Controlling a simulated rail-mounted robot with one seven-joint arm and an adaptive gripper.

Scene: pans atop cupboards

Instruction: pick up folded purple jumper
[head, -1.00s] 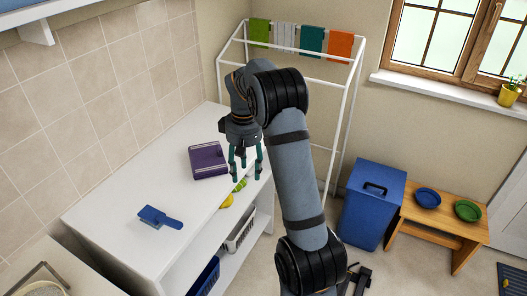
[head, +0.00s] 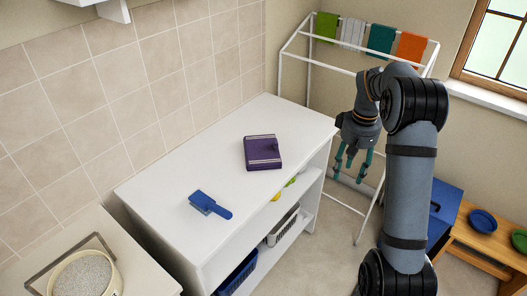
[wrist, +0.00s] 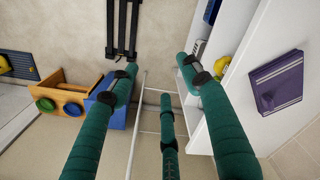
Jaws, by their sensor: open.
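The folded purple jumper (head: 262,152) lies flat on the white cupboard top (head: 215,150), near its right end. It has pale stripes along two edges. It also shows in the wrist view (wrist: 276,84) at the right edge, on the white top. My gripper (head: 352,165) is open and empty, with its green fingers pointing down. It hangs to the right of the cupboard, in front of the drying rack, clear of the jumper. In the wrist view its three fingers (wrist: 160,85) spread apart with nothing between them.
A blue brush or scoop (head: 210,205) lies on the top, left of the jumper. Baskets (head: 238,275) stand on shelves below. A drying rack (head: 296,72) with several cloths stands behind. A blue bin (head: 443,210) and wooden bench (head: 484,245) are at right.

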